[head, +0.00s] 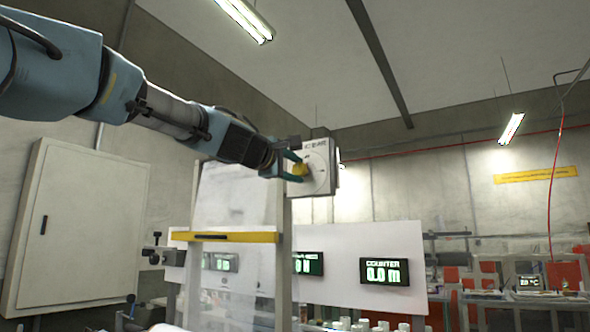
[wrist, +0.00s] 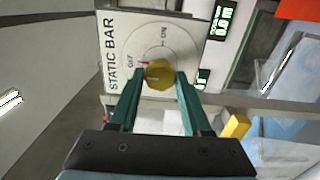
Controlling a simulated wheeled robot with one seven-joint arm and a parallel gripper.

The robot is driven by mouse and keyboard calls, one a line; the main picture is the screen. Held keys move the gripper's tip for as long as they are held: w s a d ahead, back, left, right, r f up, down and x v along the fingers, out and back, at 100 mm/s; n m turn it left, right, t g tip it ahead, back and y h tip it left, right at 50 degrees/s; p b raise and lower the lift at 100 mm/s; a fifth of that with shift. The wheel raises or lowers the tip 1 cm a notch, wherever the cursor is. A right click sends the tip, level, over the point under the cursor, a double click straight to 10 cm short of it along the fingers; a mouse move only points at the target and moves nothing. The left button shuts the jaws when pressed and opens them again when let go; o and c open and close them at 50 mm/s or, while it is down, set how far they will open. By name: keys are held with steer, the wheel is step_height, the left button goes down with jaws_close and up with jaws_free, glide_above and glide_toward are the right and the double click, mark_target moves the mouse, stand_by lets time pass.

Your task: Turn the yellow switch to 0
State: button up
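The yellow switch (wrist: 158,75) sits on a white round dial on a pale panel (wrist: 125,25) lettered STATIC BAR, with OFF and ON marks. A small red mark shows at the dial on the OFF side. In the head view the switch (head: 300,169) is on the box at the end of my arm. My gripper (wrist: 162,74) has its two green fingers apart, one on each side of the switch. The fingertips appear right at its edges; whether they press on it cannot be told. The head view also shows my gripper (head: 289,167) at the switch.
A clear upright panel with a yellow bar (head: 222,237) stands below my arm. A white board with a COUNTER display (head: 384,272) is behind. A grey cabinet (head: 85,225) is on the left wall. Cluttered benches (head: 520,300) are at far right.

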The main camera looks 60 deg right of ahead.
steer(key=o, duration=0.4)
steer(key=shift+a, duration=0.1)
steer(key=shift+a+b, duration=3.1)
steer(key=shift+a, duration=2.2)
